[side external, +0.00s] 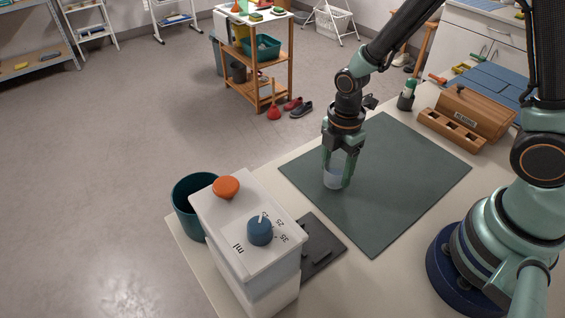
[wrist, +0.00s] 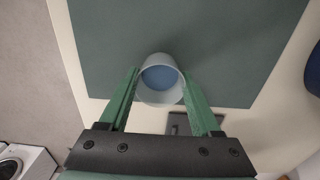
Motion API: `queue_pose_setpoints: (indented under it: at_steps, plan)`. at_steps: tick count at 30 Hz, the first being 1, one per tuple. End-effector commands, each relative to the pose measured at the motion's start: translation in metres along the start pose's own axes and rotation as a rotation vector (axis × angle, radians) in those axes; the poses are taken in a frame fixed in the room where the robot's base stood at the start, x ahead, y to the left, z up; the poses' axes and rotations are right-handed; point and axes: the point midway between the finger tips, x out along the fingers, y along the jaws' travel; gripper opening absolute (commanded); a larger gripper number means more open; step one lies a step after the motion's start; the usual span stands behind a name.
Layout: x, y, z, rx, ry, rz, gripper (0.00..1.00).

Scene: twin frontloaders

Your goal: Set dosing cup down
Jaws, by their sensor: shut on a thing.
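The dosing cup (side external: 333,178) is a small translucent cup, upright over the green mat (side external: 410,190) near its left edge. My gripper (side external: 339,176) points down and is shut on the cup, one finger on each side. In the wrist view the cup (wrist: 160,82) sits between the green fingertips (wrist: 160,88), with blue showing inside it. I cannot tell whether the cup's base touches the mat.
A white dispenser (side external: 250,240) with an orange knob and a blue dial stands at the table's front left, by a dark plate (side external: 318,250). A teal bin (side external: 190,215) is beside it. A wooden box (side external: 470,115) is at the right. The mat's middle is clear.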

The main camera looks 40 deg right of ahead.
Motion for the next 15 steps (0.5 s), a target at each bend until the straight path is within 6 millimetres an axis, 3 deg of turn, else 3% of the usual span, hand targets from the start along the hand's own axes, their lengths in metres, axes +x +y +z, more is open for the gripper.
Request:
queue_pose_setpoints:
  at_steps: [14,15]
  plan:
    - [0.0104,0.0003,-0.0001,0.0,0.0,0.001,0.03]
    - [0.011,0.0005,-0.0001,0.0,0.0,0.002,0.68]
